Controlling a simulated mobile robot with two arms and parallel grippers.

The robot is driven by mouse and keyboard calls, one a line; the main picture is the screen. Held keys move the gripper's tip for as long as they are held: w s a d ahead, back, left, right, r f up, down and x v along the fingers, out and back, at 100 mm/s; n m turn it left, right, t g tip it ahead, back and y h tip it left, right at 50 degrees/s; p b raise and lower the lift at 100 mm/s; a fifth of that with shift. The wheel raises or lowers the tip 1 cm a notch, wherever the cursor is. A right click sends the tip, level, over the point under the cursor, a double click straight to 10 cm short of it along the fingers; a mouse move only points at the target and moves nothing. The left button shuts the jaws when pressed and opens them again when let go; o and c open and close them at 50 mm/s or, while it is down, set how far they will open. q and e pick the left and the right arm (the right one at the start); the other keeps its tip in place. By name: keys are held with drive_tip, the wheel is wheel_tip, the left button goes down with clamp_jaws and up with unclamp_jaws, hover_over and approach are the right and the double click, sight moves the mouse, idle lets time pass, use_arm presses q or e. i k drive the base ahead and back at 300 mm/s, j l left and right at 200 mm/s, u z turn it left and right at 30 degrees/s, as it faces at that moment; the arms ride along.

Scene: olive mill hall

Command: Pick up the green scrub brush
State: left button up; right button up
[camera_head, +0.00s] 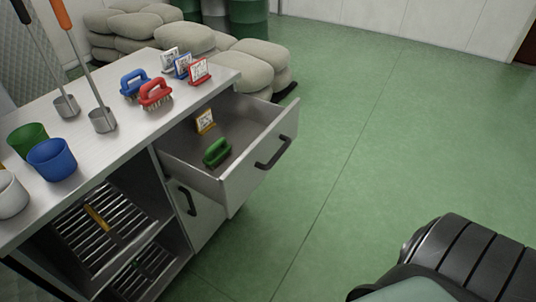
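The green scrub brush (217,152) lies inside the open drawer (235,187) of the metal workbench. Its handle faces up, and it sits near the drawer's front left part. A small yellow-framed card (205,121) stands behind it in the same drawer. Neither of my grippers shows in the head view. A dark, ribbed rounded part at the lower right seems to be part of my own body.
On the bench top (130,137) are a blue brush (134,82), a red brush (155,93), several framed cards, ladles and cups. Below are a closed door (195,215) and open rack shelves. Sacks (240,68) lie behind. The green floor (370,130) at right is clear.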

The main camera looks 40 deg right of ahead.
sight(217, 152)
drive_tip(key=u, duration=1.6)
drive_tip(key=z, duration=2.35)
drive_tip(key=i+j+z, duration=0.1)
drive_tip(key=i, duration=0.25)
drive_tip(key=i+j+z, duration=0.15)
drive_tip(key=i, duration=0.2)
